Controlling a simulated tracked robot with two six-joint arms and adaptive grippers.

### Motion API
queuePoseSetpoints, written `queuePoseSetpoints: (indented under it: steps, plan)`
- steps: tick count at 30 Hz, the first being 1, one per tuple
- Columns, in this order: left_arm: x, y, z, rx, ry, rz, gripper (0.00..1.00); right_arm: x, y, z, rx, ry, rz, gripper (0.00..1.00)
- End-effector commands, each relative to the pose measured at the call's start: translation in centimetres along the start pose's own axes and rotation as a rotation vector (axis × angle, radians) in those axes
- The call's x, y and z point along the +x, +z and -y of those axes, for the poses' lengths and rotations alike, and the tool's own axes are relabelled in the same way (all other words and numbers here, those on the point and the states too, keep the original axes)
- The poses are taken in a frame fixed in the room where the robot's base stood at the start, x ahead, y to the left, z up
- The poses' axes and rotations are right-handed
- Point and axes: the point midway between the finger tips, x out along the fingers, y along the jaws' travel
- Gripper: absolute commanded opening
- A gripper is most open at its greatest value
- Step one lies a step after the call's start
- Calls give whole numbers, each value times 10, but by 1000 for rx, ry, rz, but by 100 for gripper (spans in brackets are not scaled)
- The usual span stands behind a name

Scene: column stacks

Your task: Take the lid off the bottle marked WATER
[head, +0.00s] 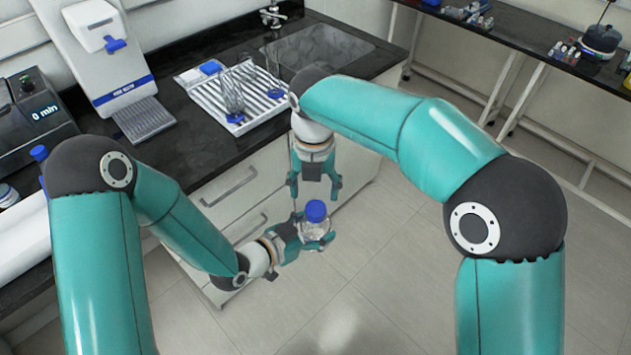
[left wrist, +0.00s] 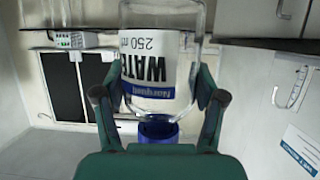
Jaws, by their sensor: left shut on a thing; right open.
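The clear bottle marked WATER (left wrist: 158,72) fills the middle of the left wrist view, its label upside down there. Its blue lid (left wrist: 158,130) is at the bottle's neck. In the head view the bottle (head: 312,231) stands about upright in the air with the blue lid (head: 316,211) on top. My left gripper (head: 309,234) is shut around the bottle's body, and its fingers flank the bottle in the left wrist view (left wrist: 159,100). My right gripper (head: 315,188) is open and empty, pointing down just above the lid, apart from it.
The black counter (head: 185,150) runs along the left, with white drawers (head: 235,195) below. It bears a drying rack (head: 205,92) with glassware, a sink (head: 315,50), a white dispenser (head: 110,60) and a timer device (head: 35,115). Open floor (head: 350,290) lies below the grippers.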

Motion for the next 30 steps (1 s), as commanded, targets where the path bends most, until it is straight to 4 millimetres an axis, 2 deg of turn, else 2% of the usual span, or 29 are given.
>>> queuePoseSetpoints:
  steps: [30]
  plan:
    - [0, 0, 0, 1, 0, -1, 0, -9, -7, 5, 2343, -37, 3, 68]
